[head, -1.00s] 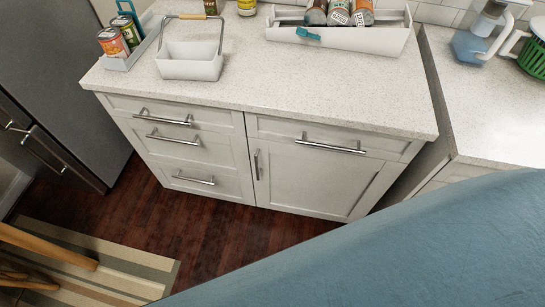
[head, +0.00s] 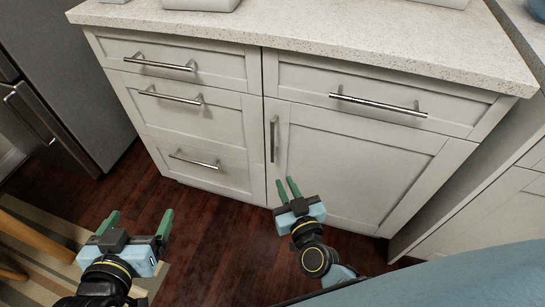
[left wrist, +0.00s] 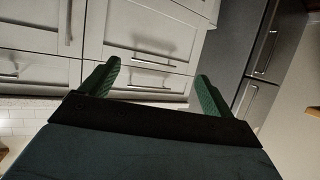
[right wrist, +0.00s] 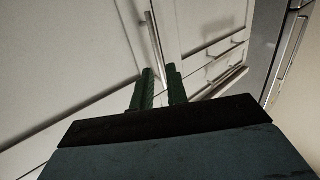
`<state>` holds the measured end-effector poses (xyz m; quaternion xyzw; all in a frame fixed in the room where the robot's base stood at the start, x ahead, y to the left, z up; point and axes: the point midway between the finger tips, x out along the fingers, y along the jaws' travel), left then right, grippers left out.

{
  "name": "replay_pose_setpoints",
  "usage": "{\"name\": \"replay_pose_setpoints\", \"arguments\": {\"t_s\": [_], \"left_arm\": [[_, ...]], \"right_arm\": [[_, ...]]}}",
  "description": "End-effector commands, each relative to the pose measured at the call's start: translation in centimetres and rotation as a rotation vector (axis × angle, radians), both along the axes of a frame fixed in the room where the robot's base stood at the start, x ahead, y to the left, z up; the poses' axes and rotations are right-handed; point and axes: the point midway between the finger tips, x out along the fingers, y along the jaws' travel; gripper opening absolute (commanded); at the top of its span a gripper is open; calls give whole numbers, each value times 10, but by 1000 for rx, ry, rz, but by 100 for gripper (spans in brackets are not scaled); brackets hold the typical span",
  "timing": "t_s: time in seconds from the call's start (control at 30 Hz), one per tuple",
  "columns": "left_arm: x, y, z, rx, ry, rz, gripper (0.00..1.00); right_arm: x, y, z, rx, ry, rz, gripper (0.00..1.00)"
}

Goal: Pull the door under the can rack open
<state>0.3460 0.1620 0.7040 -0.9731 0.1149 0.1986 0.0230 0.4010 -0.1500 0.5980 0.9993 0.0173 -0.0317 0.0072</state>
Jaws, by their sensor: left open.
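The door (head: 355,165) under the can rack is the shut white panel at the right of the cabinet. Its upright bar handle (head: 274,139) is near its left edge. The can rack (head: 440,3) shows only its lower edge at the top. My right gripper (head: 287,184) is just below and in front of the handle, fingers parted by a narrow gap. In the right wrist view the handle (right wrist: 154,40) runs down towards that gap; I see no grip on it. My left gripper (head: 139,222) is open and empty, low at the left, away from the door.
Drawers with horizontal handles (head: 170,96) are left of the door; another drawer handle (head: 378,103) is above it. The fridge (head: 70,80) stands at far left. A wooden chair or stool (head: 35,236) is at lower left. Dark floor (head: 225,235) lies clear before the cabinet.

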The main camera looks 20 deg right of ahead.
Motion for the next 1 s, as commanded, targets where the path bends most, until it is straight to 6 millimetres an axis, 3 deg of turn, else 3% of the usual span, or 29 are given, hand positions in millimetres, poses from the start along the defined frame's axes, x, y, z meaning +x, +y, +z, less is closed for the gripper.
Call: {"name": "replay_pose_setpoints", "arguments": {"t_s": [0.37,0.67,1.0], "left_arm": [[-2,-3,39,-40,-148,-9,88],[6,-15,84,-121,-419,-28,88],[-4,-21,133,-214,-717,-45,88]], "right_arm": [[20,-5,15,16,-68,-42,15],[68,-5,14,16,-67,-40,15],[119,-5,14,16,-66,-40,15]]}}
